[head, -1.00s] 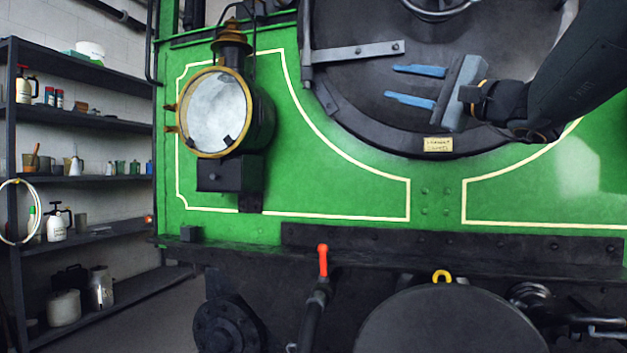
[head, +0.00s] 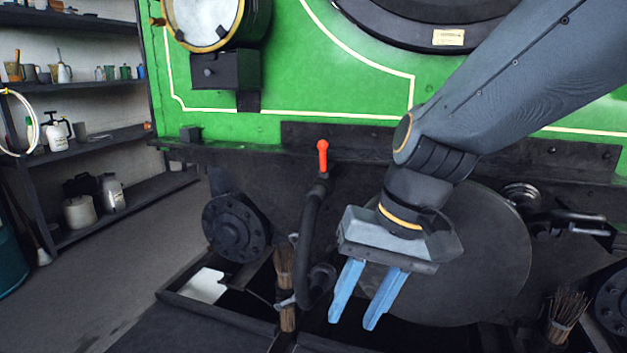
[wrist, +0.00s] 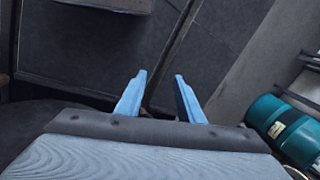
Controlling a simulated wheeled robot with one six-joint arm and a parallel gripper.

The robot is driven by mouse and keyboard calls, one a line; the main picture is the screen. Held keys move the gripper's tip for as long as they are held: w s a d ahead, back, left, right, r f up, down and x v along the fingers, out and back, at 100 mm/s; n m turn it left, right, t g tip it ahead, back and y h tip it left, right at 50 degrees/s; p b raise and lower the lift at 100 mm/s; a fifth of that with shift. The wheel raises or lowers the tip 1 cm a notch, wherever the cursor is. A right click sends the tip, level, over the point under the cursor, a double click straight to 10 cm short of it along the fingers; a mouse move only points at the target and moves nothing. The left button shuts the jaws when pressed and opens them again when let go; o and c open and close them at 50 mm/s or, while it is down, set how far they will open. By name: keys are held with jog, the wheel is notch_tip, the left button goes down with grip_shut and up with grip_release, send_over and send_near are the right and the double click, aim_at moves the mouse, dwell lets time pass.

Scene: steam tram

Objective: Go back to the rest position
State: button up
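My gripper (head: 357,326) is in the lower middle of the head view, pointing down with its two blue fingers apart and nothing between them. It is in front of the round dark buffer (head: 480,260) of the green steam tram (head: 330,70). In the wrist view my gripper (wrist: 160,78) also shows open and empty, with dark floor and edges beyond the fingertips.
A black hose with a red handle (head: 322,155) hangs just left of my gripper. A broom-like bundle (head: 285,285) and a low dark tray (head: 225,320) are below. Shelves (head: 90,135) stand at left. A teal drum (wrist: 288,128) is at right in the wrist view.

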jog(key=s+d+f+n+h+p, duration=0.1)
jog(key=s+d+f+n+h, duration=0.2)
jog(key=s+d+f, duration=0.1)
jog(key=d+r+m+p, duration=0.3)
jog(key=d+r+p, duration=0.6)
jog(key=p, duration=0.7)
jog(key=shift+r, duration=0.2)
